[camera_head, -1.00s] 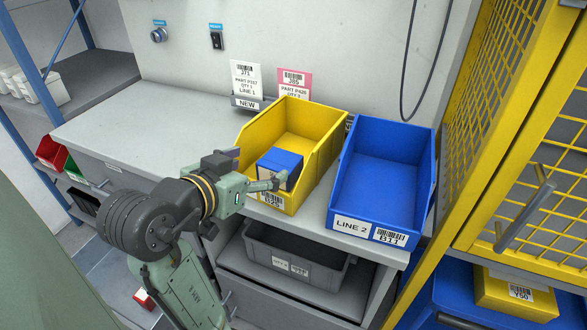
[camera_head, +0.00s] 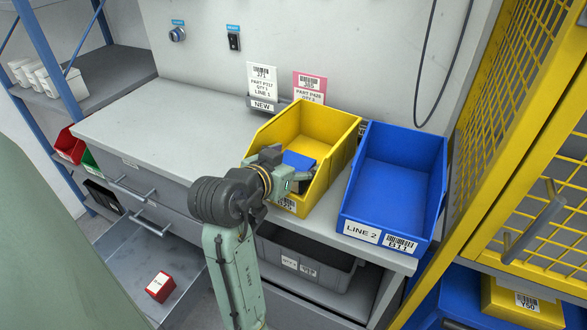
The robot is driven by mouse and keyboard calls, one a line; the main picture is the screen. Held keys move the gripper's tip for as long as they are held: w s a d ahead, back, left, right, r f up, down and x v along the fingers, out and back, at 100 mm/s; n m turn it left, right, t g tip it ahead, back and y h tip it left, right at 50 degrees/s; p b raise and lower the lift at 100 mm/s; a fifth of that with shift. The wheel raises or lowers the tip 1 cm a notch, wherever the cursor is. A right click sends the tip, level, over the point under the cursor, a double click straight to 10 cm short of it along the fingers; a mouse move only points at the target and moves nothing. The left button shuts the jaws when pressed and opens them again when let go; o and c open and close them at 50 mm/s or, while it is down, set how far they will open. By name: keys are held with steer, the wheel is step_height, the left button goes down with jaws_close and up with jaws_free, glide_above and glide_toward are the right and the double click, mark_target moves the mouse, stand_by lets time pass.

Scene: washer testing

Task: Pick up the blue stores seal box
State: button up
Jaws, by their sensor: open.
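The blue box (camera_head: 299,160) lies inside the yellow bin (camera_head: 335,150), near the bin's front end. Only part of its blue top shows; my gripper and the bin hide the rest. My gripper (camera_head: 290,168) is open over the front of the yellow bin, close to the box. Its fingers overlap the box in the picture, and I cannot tell whether they touch it or sit around it.
An empty blue bin (camera_head: 400,180) labelled LINE 2 stands right of the yellow bin. A grey bin (camera_head: 305,262) sits on the shelf below. The worktop (camera_head: 165,115) is clear at left. Yellow mesh (camera_head: 520,130) bounds the right. A red box (camera_head: 160,286) lies low at left.

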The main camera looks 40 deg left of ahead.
steer(key=shift+c, duration=0.2)
steer(key=c, duration=1)
steer(key=shift+r, duration=0.1)
steer(key=shift+c, duration=0.2)
